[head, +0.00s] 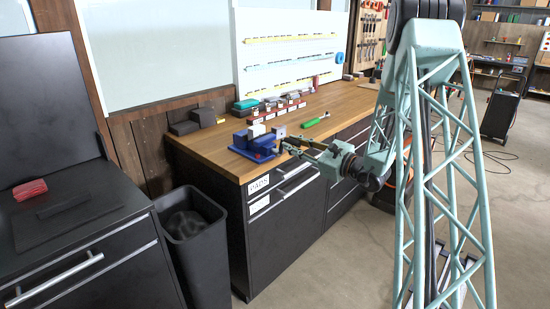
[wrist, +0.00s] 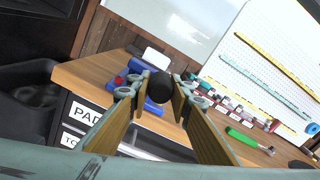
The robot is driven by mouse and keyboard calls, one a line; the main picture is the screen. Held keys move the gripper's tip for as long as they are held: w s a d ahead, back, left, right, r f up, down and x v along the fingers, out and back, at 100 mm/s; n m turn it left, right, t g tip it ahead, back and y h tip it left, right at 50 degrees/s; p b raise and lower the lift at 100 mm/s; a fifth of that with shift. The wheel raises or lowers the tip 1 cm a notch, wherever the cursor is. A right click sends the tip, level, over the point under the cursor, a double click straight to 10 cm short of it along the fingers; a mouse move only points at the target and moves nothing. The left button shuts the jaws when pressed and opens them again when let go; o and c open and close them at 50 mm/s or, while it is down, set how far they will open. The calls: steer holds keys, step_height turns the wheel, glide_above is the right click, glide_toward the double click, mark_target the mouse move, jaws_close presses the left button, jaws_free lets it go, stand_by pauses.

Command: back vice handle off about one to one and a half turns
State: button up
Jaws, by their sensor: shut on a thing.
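The blue vice (head: 254,148) stands on the near left corner of the wooden workbench, with a pale block at its jaws. In the wrist view its blue body (wrist: 137,67) shows partly behind my fingers. My gripper (head: 287,147) reaches it from the right, at the bench's front edge. In the wrist view my gripper (wrist: 162,92) has its two fingers on either side of the dark, round end of the vice handle (wrist: 160,86) and is shut on it. The rest of the handle is hidden behind this end and the fingers.
The workbench (head: 345,105) carries a green-handled tool (head: 315,121) right of the vice and a row of small blocks (head: 278,110) behind it. Drawers with a PADS label (head: 258,185) lie below. A black bin (head: 190,230) stands left of the bench.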

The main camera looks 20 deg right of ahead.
steer(key=shift+a+f, duration=0.15)
steer(key=a, duration=0.1)
steer(key=s+a+b, duration=0.1)
steer(key=shift+s+a+r, duration=0.15)
steer(key=shift+a+r, duration=0.05)
steer(key=shift+a, duration=0.2)
stand_by(0.3)
steer(key=shift+s+a+f+b, duration=0.2)
steer(key=shift+a+f+b, duration=0.1)
steer(key=shift+a, duration=0.2)
steer(key=shift+s+a+f+b, duration=0.15)
steer(key=shift+a+f, duration=0.15)
steer(key=shift+a, duration=0.15)
steer(key=shift+s+a+f+b, duration=0.2)
steer(key=shift+a+f+b, duration=0.1)
steer(key=shift+a, duration=0.2)
steer(key=shift+a+f, duration=0.1)
